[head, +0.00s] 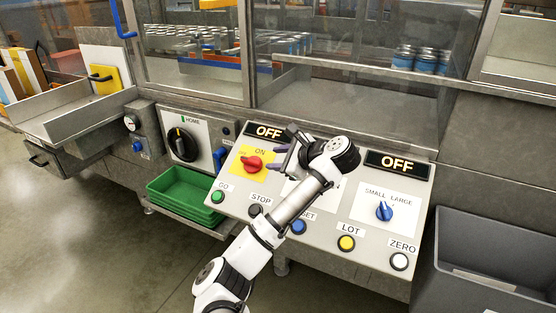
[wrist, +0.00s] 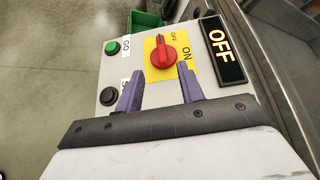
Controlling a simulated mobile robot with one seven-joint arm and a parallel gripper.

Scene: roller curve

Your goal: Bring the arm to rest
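My gripper (head: 283,151) is over the sloped control panel (head: 325,245), just right of the red knob (head: 253,163) on its yellow plate. In the wrist view my gripper (wrist: 160,85) shows two purple fingers spread apart with nothing between them. The red knob (wrist: 164,57) lies beyond the fingertips, and I see a gap to it. My arm reaches up from the bottom of the head view and hides part of the panel's middle.
Both displays read OFF, the left one (head: 269,132) and the right one (head: 398,165). A blue selector (head: 384,211) and several push buttons sit on the panel. Green trays (head: 185,196) stand at left, a grey bin (head: 495,265) at right. Glass guards rise behind.

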